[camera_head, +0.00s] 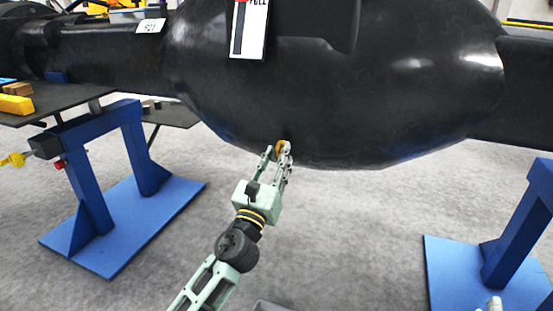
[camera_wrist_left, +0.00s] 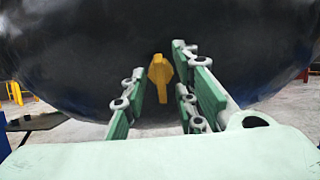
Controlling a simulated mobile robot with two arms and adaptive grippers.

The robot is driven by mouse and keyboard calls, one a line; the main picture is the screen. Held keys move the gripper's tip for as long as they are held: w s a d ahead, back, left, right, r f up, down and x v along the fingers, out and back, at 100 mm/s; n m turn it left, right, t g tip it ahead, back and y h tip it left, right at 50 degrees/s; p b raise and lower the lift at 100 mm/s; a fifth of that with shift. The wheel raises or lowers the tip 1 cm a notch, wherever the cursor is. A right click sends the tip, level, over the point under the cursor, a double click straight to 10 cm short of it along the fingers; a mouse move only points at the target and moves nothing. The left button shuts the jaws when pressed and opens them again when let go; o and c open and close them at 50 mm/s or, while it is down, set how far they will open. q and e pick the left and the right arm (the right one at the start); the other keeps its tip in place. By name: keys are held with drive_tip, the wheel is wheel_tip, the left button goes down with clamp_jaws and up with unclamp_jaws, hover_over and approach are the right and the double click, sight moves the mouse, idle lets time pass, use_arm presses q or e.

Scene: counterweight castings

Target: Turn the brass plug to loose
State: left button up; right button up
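The brass plug (camera_head: 281,149) sits low on the underside of the large black casting (camera_head: 330,100). In the left wrist view the plug (camera_wrist_left: 160,76) is a yellow-gold piece with an upright grip, set against the black surface (camera_wrist_left: 90,60). My left gripper (camera_head: 277,151) is at the plug, its fingers on either side of it. In the left wrist view the fingers (camera_wrist_left: 158,80) stand apart with a gap around the plug; I see no clear contact. A small pale part at the bottom right of the head view may be my right arm; its gripper fingers do not show.
A blue stand (camera_head: 95,185) is under the casting's left arm, and another blue stand (camera_head: 510,240) is at the right. A dark table (camera_head: 45,99) with yellow blocks is at the left. A white gauge-like label (camera_head: 249,28) is on the casting.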

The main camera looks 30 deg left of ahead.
use_arm(q)
clamp_jaws()
